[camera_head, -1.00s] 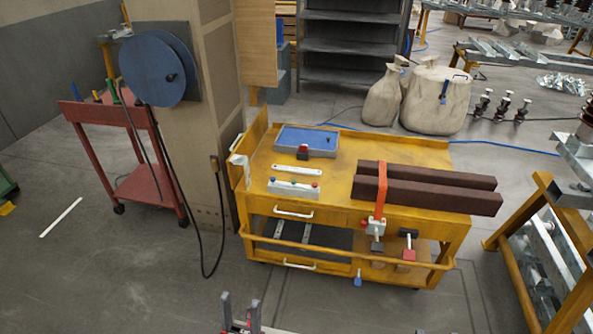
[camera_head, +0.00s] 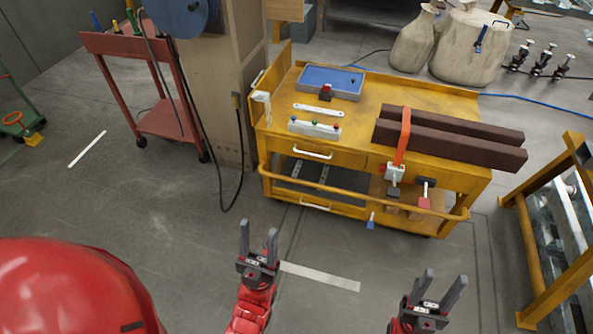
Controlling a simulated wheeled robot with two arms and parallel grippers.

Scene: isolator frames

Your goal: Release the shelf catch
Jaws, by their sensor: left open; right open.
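A yellow wheeled cart (camera_head: 352,155) with drawers and a lower shelf (camera_head: 345,180) stands ahead. A small blue tab (camera_head: 371,221) hangs at its lower front rail. A red-and-white clamp-like piece (camera_head: 395,173) sits at its front edge under an orange strap (camera_head: 403,135). I cannot tell which part is the shelf catch. My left gripper (camera_head: 258,232) is open and empty, in front of the cart's left part and apart from it. My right gripper (camera_head: 444,280) is open and empty, in front of the cart's right part, also apart from it.
Two dark brown beams (camera_head: 455,140) stick out past the cart's right side. A red trolley (camera_head: 160,118) and a pillar (camera_head: 215,90) stand at left. A yellow frame (camera_head: 545,240) stands at right. The floor before the cart is clear, with a pale strip (camera_head: 320,276).

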